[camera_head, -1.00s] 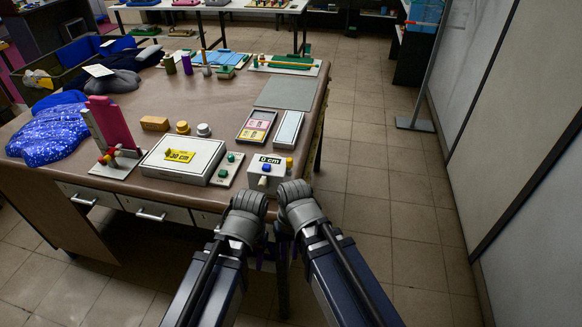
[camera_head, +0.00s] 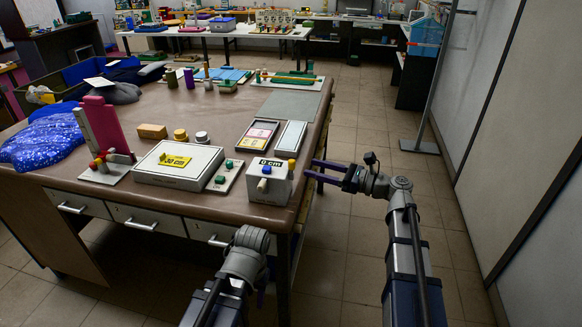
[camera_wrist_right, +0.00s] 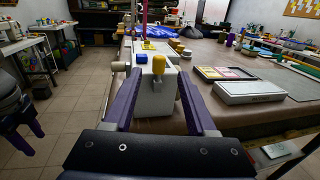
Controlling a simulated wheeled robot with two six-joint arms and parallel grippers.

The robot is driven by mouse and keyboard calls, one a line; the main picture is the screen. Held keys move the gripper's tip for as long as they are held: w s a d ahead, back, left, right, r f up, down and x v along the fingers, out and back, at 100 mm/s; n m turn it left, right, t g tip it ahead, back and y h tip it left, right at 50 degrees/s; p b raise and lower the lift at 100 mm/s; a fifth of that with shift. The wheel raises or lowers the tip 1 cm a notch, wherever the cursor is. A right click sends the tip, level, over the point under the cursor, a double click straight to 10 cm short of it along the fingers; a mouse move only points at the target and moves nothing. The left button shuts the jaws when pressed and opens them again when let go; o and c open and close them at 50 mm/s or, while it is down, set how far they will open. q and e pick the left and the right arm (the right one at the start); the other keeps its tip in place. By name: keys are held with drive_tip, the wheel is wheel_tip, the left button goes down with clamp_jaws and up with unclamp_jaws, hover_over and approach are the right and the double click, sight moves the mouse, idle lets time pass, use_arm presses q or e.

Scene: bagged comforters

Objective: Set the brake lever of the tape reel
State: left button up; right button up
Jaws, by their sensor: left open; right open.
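A grey box marked "0 cm" (camera_head: 268,188) stands at the table's front right corner; I take it to be the tape reel. It has a blue knob (camera_head: 266,170) and a yellow-topped lever (camera_head: 291,165). In the right wrist view the yellow lever (camera_wrist_right: 158,70) stands upright on the box's near side. My right gripper (camera_head: 310,170) is open and empty just right of the box, its purple fingers pointing at the lever side. My left gripper (camera_head: 261,297) hangs low in front of the table, mostly hidden by its own wrist, touching nothing visible.

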sight(291, 160)
drive_tip(key=shift+x, duration=4)
clamp_jaws()
